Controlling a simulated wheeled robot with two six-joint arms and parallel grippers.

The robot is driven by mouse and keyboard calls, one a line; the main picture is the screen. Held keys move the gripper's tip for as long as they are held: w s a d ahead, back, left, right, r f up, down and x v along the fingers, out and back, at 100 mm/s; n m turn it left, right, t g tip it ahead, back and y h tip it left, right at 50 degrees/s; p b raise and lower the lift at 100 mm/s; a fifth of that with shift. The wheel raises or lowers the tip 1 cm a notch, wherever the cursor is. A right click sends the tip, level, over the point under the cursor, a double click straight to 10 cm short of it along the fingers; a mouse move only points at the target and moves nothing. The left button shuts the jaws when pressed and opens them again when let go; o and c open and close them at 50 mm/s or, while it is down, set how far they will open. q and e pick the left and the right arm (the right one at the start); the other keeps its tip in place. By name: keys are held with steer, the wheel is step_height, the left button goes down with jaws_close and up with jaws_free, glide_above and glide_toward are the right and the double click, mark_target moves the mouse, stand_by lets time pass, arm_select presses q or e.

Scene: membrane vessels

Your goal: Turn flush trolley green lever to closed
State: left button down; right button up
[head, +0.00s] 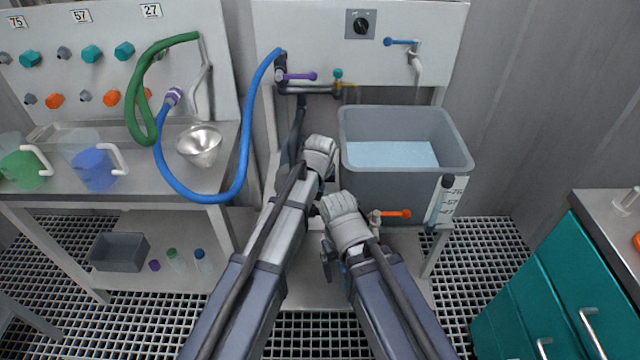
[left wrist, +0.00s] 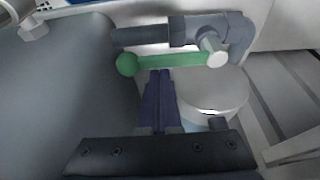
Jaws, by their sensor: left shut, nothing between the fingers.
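The green lever (left wrist: 172,61) shows in the left wrist view as a bar with a round knob at its left end, lying nearly level across the picture. Its right end meets a pale pivot on a grey valve and pipe (left wrist: 210,32). My left gripper (left wrist: 160,74) is shut and empty, its dark fingertips right at the lower edge of the bar; I cannot tell if they touch. In the head view the green lever and the left fingertips are hidden by my arms. The flush trolley carries a grey tub (head: 405,180) of water. My right gripper is mostly hidden beneath its arm.
The trolley also has an orange lever (head: 395,214), a purple lever (head: 300,76) and a blue lever (head: 400,42). A blue hose (head: 245,140) loops at its left. A steel bench (head: 60,190) with jugs stands left, teal drawers (head: 540,290) right.

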arm_select(q)
steer(key=shift+s+m, duration=0.45)
steer(key=shift+m, duration=0.25)
stand_by(0.3)
steer(key=s+a+m+g+h, duration=0.3)
steer(key=s+a+m, duration=0.2)
steer(key=m, duration=0.8)
steer(key=shift+s+m+h, duration=0.4)
steer(key=shift+s, duration=0.65)
steer(key=shift+a, duration=0.15)
